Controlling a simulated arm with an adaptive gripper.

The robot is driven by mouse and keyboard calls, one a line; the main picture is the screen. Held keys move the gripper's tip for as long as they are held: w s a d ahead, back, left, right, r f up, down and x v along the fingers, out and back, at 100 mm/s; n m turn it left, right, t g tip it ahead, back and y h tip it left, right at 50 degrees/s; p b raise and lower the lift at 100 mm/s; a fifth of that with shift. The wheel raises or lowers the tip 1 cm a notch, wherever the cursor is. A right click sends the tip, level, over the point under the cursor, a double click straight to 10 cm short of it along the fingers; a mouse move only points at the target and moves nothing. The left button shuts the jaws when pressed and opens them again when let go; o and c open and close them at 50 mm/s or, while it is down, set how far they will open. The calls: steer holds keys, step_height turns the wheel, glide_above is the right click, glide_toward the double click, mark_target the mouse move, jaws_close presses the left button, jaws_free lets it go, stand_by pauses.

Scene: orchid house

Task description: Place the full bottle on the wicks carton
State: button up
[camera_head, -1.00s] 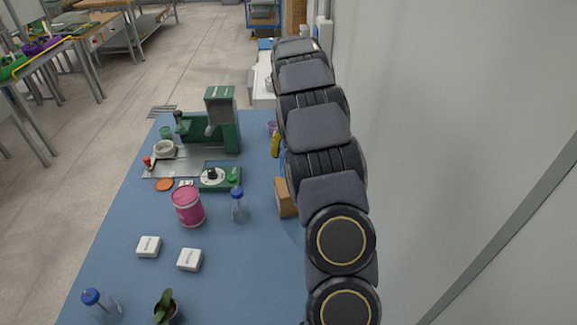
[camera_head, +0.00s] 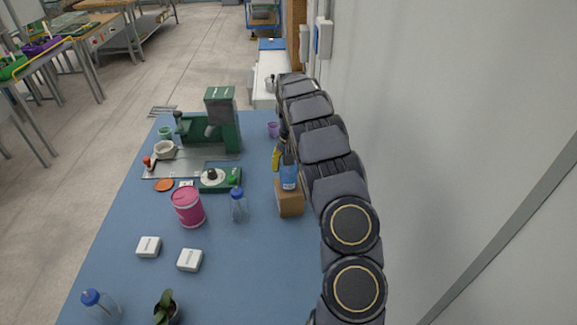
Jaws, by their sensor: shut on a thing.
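The full bottle (camera_head: 289,178), filled with blue, is upright over the brown wicks carton (camera_head: 289,203). Its base overlaps the carton's top in this view; I cannot tell whether it touches or hangs just above. My gripper (camera_head: 288,156) is at the bottle's upper end, shut on it, mostly hidden by my arm and hard to make out. The carton stands on the blue table, its right side close to my arm. Two clear bottles with blue caps stand elsewhere: one near the middle (camera_head: 238,207), one at the front left (camera_head: 101,307).
A pink tin (camera_head: 188,208) stands left of the middle bottle. A green machine (camera_head: 222,125) is at the back, with a green dial unit (camera_head: 220,180) before it. A yellow item (camera_head: 276,158) and purple cup (camera_head: 273,130) are behind the carton. The wall is right of my arm.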

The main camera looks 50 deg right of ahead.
steer(key=shift+f, duration=0.1)
steer(key=o, duration=1.1)
steer(key=shift+c, duration=0.2)
step_height(320, 180, up, 12)
steer(key=shift+r, duration=0.15)
